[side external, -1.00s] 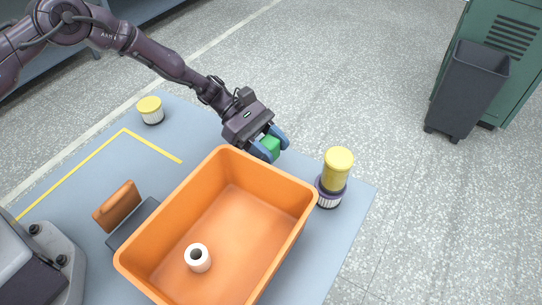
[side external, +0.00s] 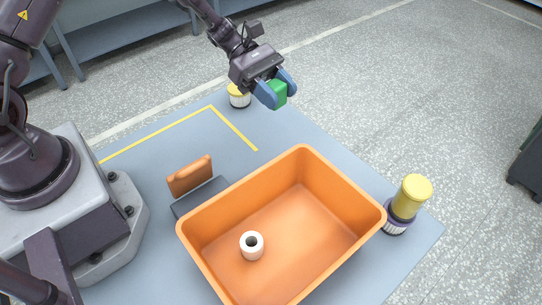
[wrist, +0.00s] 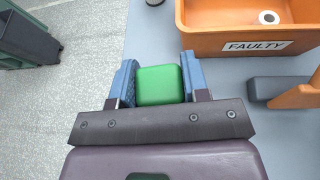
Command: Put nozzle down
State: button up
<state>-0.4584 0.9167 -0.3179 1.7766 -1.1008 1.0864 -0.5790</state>
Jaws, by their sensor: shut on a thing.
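My gripper (side external: 279,90) is shut on a green block (side external: 280,94), the only thing it holds; I cannot tell from its shape whether this is the nozzle. In the side external view it is held in the air beyond the bin's far edge, in front of a yellow-capped white bobbin (side external: 239,97). In the wrist view the green block (wrist: 160,86) sits between the two blue fingers of my gripper (wrist: 161,78). The fingers hide its sides.
An orange bin (side external: 290,260), labelled FAULTY in the wrist view, holds a white spool (side external: 252,246). A yellow cylinder on a purple-and-white base (side external: 408,198) stands right of it. An orange-handled grey thing (side external: 190,176) lies left. Yellow tape (side external: 235,130) marks fairly clear table.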

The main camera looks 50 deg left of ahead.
jog(key=s+a+m+g, duration=0.1)
jog(key=s, duration=1.6)
send_over(272, 160)
jog(key=f, duration=0.8)
jog(key=shift+s+a+f, duration=0.1)
jog(key=shift+s+f, duration=0.2)
jog(key=shift+s, duration=0.05)
jog(key=shift+w+f, duration=0.15)
jog(key=shift+f, duration=0.05)
jog(key=shift+w+f, duration=0.2)
jog(key=shift+f, duration=1.55)
jog(key=shift+f, duration=0.15)
jog(key=o, duration=0.9)
